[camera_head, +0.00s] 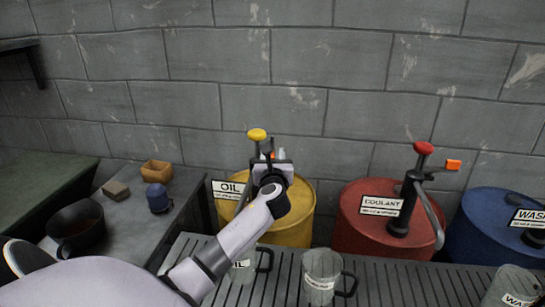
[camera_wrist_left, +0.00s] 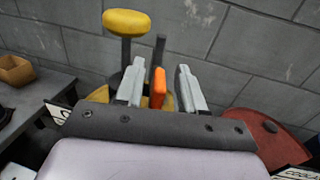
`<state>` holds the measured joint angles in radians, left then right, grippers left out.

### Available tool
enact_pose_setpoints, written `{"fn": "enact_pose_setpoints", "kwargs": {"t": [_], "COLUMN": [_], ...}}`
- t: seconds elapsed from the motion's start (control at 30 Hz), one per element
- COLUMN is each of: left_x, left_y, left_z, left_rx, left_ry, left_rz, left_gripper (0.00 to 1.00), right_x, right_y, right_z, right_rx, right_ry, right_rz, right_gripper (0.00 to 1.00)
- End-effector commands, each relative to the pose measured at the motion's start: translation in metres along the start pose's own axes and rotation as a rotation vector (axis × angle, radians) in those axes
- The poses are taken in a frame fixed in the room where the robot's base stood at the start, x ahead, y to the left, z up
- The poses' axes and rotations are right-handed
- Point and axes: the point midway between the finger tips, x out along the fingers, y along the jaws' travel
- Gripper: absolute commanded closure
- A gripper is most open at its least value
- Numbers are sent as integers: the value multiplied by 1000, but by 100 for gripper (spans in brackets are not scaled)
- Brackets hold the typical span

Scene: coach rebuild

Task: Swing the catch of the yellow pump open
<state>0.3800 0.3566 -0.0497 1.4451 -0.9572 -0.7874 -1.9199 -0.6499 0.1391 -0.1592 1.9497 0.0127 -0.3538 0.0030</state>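The yellow pump has a yellow knob (camera_head: 257,134) on a dark post and stands on the yellow OIL drum (camera_head: 293,228). Its knob also shows in the left wrist view (camera_wrist_left: 127,22). The pump's orange catch (camera_wrist_left: 158,88) stands upright between the two fingers of my left gripper (camera_wrist_left: 160,88), with a gap visible on each side. My left gripper (camera_head: 272,160) is open at the pump, and its wrist hides most of the pump body in the head view. Whether a finger touches the catch cannot be told. My right gripper is not in view.
A red COOLANT drum (camera_head: 350,222) carries a red-knobbed pump (camera_head: 407,205) with an orange catch (camera_head: 453,165) sticking out sideways. A blue WASH drum (camera_head: 480,232) stands at right. Mugs (camera_head: 322,275) stand on the slatted bench in front. A grey block wall is close behind.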

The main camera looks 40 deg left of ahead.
Motion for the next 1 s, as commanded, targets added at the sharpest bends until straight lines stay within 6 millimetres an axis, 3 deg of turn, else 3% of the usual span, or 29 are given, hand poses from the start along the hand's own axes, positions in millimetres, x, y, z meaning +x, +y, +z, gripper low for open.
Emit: {"fn": "enact_pose_setpoints", "kwargs": {"t": [0.33,0.73,1.0], "left_x": [-6,-56,-71], "left_y": [0,-1,0], "left_z": [0,-1,0], "left_rx": [2,1,0], "left_ry": [-1,0,-1], "left_rz": [0,-2,0], "left_gripper": [62,62,62], "right_x": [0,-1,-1], "right_y": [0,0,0], "right_z": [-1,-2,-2], "right_rx": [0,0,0], "right_ry": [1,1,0], "right_rz": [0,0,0], "right_gripper": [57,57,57]}}
